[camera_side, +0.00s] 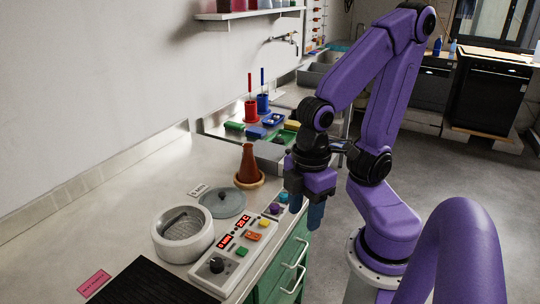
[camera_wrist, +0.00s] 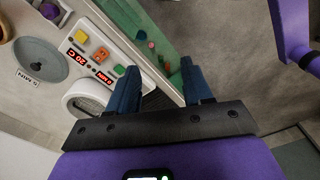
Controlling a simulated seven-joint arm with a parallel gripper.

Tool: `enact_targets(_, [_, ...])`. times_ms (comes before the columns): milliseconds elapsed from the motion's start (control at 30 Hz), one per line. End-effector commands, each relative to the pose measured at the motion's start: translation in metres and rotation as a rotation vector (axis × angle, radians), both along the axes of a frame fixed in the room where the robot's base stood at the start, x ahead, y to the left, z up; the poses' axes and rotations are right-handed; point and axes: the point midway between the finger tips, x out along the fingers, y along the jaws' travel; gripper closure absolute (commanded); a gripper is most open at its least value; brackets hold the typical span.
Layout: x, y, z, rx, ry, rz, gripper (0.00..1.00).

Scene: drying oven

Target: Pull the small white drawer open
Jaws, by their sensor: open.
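No small white drawer can be made out for certain. Green drawer fronts (camera_side: 268,285) with white bar handles (camera_side: 294,253) show below the counter's front edge in the side view. My gripper (camera_side: 305,209) is open and empty, with blue fingers pointing down. It hangs by the front edge, beside the far end of the control panel and above the handles, apart from them. A green cabinet strip (camera_wrist: 125,16) shows at the top; handles are not clear there.
A white control panel (camera_side: 225,265) with coloured buttons lies along the counter edge. Behind it are a round white pot (camera_side: 183,238), a grey lid (camera_side: 222,203) and a brown flask (camera_side: 248,164). Coloured racks stand farther back.

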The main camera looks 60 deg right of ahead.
Motion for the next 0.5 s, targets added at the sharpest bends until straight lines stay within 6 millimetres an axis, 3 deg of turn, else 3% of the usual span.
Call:
enact_targets(167, [0.033, 0.003, 0.008, -0.002, 0.001, -0.141, 0.5])
enact_targets(267, [0.063, 0.0, 0.015, -0.003, 0.002, -0.266, 0.5])
enact_targets(500, [0.137, -0.027, 0.029, -0.007, 0.007, -0.566, 0.5])
